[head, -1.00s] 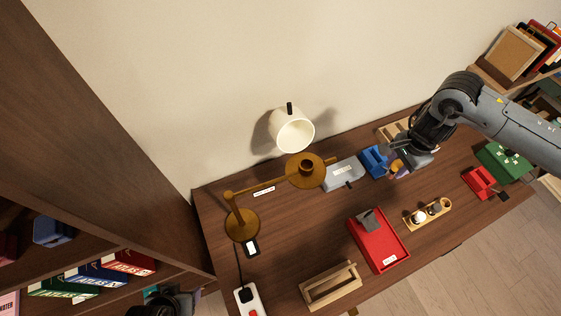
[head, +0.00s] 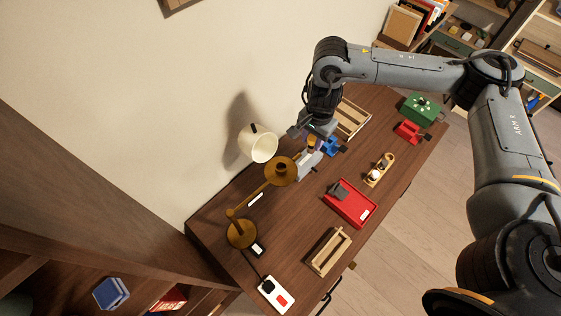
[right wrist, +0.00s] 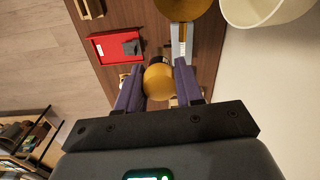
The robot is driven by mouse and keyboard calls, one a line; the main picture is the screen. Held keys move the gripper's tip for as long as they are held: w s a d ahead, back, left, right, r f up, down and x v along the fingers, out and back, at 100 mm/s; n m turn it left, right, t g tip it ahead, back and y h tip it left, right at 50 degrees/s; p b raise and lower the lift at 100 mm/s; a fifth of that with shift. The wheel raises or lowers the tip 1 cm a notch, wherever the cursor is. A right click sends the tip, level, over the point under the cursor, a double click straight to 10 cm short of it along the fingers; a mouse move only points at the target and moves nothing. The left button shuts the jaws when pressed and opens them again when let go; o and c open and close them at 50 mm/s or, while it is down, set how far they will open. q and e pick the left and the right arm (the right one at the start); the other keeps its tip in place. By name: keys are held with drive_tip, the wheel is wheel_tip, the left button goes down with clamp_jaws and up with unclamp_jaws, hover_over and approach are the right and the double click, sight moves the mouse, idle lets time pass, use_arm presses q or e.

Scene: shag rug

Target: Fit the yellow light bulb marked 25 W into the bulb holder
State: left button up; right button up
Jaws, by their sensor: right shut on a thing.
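My right gripper (head: 312,143) is shut on a yellow bulb (head: 311,142), held above the desk beside the lamp. In the right wrist view the rounded yellow bulb (right wrist: 158,84) sits between the two purple fingers, with a dark part beyond it. Its marking cannot be read. The bulb holder (head: 281,168) is a brass cup on a round disc at the end of the lamp arm. It is left of and slightly below my gripper in the head view, apart from the bulb. The disc (right wrist: 183,7) shows at the top of the right wrist view. My left gripper is not in view.
A cream lampshade (head: 258,146) is close behind the holder, near the wall. A grey box (head: 308,166) lies under my gripper. A red tray (head: 352,210), wooden bulb rack (head: 381,168), wooden box (head: 326,262) and power strip (head: 275,294) are on the desk.

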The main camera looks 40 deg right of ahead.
drive_tip(key=shift+w+a+f+b, duration=0.15)
drive_tip(key=shift+w+a+f, duration=0.6)
drive_tip(key=shift+a+f, duration=0.7)
drive_tip(key=shift+w+a+f+b, duration=0.2)
drive_tip(key=shift+w+a+f, duration=0.6)
drive_tip(key=shift+a+f, duration=0.6)
drive_tip(key=shift+w+a+f+b, duration=0.15)
drive_tip(key=shift+w+a+f, duration=0.6)
drive_tip(key=shift+a+f, duration=0.7)
drive_tip(key=shift+d+f, duration=0.35)
drive_tip(key=shift+f, duration=0.15)
drive_tip(key=shift+f, duration=0.2)
drive_tip(key=o, duration=1)
drive_tip(key=shift+r, duration=0.1)
